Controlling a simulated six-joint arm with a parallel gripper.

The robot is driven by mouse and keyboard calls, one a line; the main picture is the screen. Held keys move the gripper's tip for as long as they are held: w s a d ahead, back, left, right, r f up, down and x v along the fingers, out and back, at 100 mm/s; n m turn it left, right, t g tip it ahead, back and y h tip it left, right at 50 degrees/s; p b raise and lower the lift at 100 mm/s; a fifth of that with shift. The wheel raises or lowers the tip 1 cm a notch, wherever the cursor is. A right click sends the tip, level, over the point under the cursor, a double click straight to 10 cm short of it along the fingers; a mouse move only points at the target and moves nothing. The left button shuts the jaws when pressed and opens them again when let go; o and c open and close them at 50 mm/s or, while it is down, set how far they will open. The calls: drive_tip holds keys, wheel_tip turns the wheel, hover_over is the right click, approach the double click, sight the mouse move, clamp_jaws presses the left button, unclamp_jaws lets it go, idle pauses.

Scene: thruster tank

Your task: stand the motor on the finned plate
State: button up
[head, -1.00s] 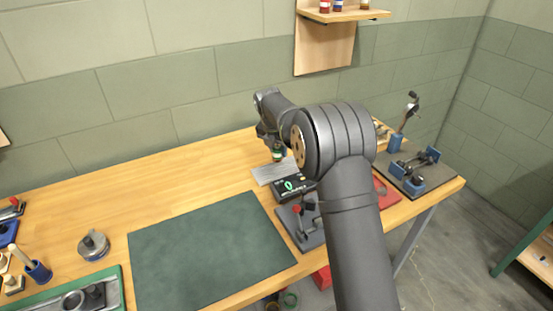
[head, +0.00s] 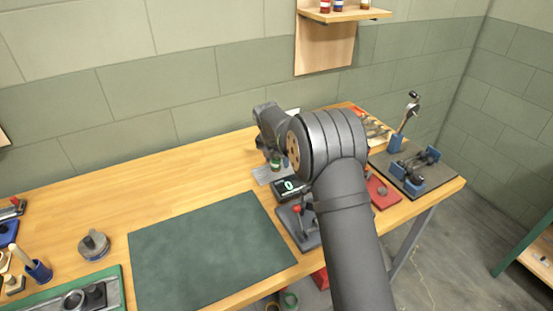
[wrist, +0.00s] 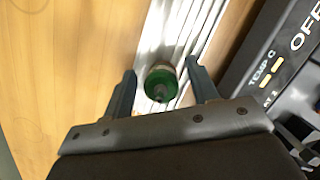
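The motor (wrist: 160,80), a small green-topped cylinder with a shaft end, is seen nearly end-on in the wrist view. It also shows small in the head view (head: 275,164). The finned plate (wrist: 186,18), a silver ridged strip, lies behind and under it; its left part shows in the head view (head: 264,178). The motor appears upright over the plate, but its contact with the fins is hidden. My gripper (wrist: 160,68) is open, one finger on each side of the motor, with a visible gap at both sides.
A black device with a lit display (head: 289,187) stands close to the right of the plate. A lever fixture (head: 303,228) is in front of it. A dark green mat (head: 210,250) lies front left. Bare bench is left of the plate.

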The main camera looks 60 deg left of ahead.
drive_tip(key=v, duration=1.2)
drive_tip(key=shift+s+r, duration=0.1)
drive_tip(key=x, duration=1.2)
drive_tip(key=shift+f, duration=0.3)
wheel_tip(320, 180, up, 3)
drive_tip(key=shift+r, duration=0.55)
drive_tip(key=shift+f, duration=0.1)
